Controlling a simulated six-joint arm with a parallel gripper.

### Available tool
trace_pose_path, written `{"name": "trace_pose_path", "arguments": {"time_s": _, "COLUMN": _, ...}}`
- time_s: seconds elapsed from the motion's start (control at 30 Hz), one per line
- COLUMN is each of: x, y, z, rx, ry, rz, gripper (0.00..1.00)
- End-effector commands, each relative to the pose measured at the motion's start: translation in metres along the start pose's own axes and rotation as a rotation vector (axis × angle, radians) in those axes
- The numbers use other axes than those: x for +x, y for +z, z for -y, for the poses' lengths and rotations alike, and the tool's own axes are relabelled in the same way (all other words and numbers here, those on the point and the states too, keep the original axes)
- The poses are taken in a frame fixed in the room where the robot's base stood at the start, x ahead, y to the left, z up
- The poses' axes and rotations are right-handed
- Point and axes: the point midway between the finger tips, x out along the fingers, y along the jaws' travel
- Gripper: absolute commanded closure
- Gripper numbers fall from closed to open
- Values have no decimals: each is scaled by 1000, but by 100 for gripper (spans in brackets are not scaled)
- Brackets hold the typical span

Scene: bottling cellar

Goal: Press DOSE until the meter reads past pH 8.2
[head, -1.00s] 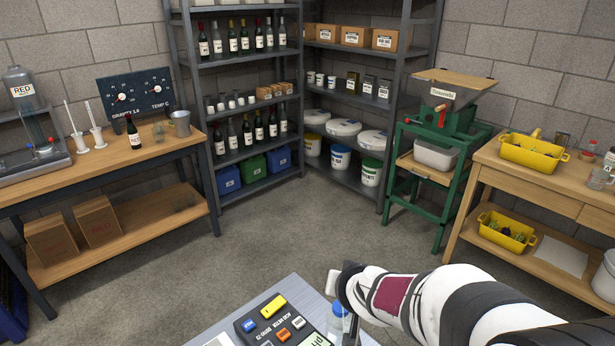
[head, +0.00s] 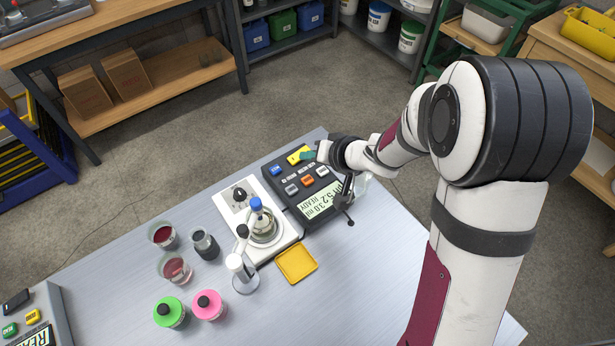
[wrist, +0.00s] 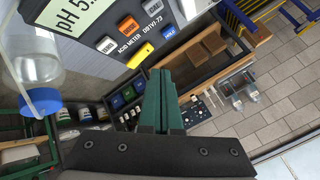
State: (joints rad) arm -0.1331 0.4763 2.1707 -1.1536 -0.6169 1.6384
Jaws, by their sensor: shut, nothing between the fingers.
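The dark acid meter (head: 278,172) lies on the grey bench, with blue, yellow, orange and grey buttons. Its display (head: 320,201) appears to read pH 5.2, 3.0 ml, READY. The yellow button (head: 297,156) is at its far edge; its label is too small to read. My gripper (head: 308,155) is shut and empty, its green fingertips close beside or over the yellow button. In the wrist view, the fingertips (wrist: 158,73) are near the yellow button (wrist: 138,56); I cannot tell if they touch. A flask (head: 262,225) stands on the white stirrer plate (head: 232,205).
The bench's front right is clear.

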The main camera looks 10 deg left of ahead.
Motion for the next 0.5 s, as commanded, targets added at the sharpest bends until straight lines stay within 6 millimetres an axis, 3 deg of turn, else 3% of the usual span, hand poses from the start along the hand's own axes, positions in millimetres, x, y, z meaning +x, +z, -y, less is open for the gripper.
{"name": "trace_pose_path", "arguments": {"time_s": 0.3, "x": 31, "y": 24, "z": -23, "rx": 2, "ry": 0, "rz": 2, "gripper": 100}}
{"name": "trace_pose_path", "arguments": {"time_s": 0.5, "x": 41, "y": 30, "z": -30, "rx": 1, "ry": 0, "rz": 1, "gripper": 100}}
